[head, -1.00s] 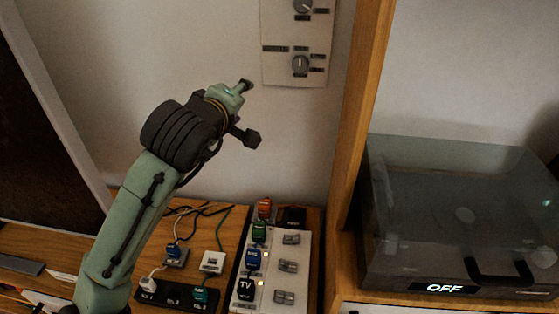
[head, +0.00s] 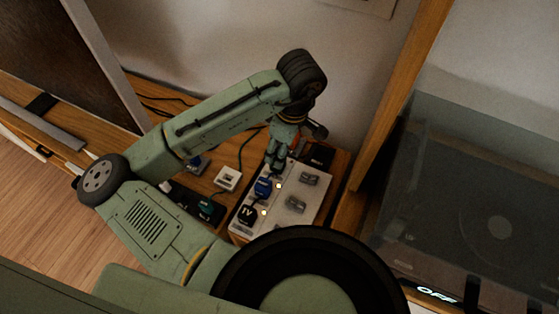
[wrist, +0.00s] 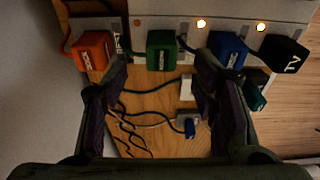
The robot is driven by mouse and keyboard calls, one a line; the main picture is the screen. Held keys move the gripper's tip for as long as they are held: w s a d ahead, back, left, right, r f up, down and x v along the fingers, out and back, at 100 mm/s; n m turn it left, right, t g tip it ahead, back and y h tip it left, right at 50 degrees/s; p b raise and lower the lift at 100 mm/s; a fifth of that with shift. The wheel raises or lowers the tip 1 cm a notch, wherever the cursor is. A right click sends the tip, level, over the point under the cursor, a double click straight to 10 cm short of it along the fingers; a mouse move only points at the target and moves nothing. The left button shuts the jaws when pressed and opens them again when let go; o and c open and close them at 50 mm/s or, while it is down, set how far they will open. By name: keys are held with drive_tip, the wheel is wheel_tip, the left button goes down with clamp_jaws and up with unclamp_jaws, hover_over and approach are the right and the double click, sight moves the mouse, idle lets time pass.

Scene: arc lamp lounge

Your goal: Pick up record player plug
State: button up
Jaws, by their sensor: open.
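Several labelled plugs sit in a row on a white power strip (head: 291,213). In the wrist view they are an orange plug (wrist: 93,51), a green plug (wrist: 161,51), a blue plug (wrist: 227,50) and a black plug marked TV (wrist: 285,54). I cannot read which one is the record player plug. My gripper (wrist: 162,68) is open and empty, its fingers spread either side of the green plug's line. In the head view my gripper (head: 277,160) is over the back part of the strip and hides the green plug. The blue plug (head: 263,187) shows just in front.
A second, black strip (head: 190,202) with a teal plug (head: 206,208) lies to the left, near a white adapter (head: 227,178) and loose cables. A wooden post (head: 400,110) and a record player under a dark lid (head: 480,180) stand to the right.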

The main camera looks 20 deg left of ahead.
drive_tip(key=shift+a+f+p, duration=0.25)
drive_tip(key=shift+f, duration=1.25)
drive_tip(key=shift+a+f+p, duration=0.2)
drive_tip(key=shift+f+p, duration=0.05)
drive_tip(key=shift+f, duration=1.25)
drive_tip(key=shift+c, duration=0.3)
clamp_jaws()
